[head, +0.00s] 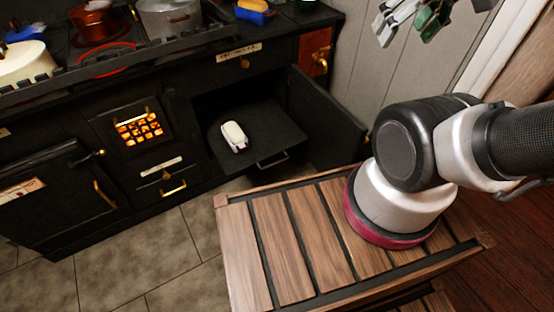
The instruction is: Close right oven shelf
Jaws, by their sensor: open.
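The right oven shelf (270,126) is a flat black tray with a small handle on its front edge. It is pulled out of the dark right oven opening in the black stove. A small white object (234,136) lies on it. The right oven door (320,122) is swung open to the right of the shelf. My gripper (405,22) is at the top right, partly cut off by the picture edge. It is open and empty, up against the wall in view, well apart from the shelf.
A slatted wooden surface (284,240) stands in front of the stove, close to the shelf and door. Pots, including a red one (97,24), stand on the stove top. The left oven door (62,190) is shut. Tiled floor (150,250) is clear at the lower left.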

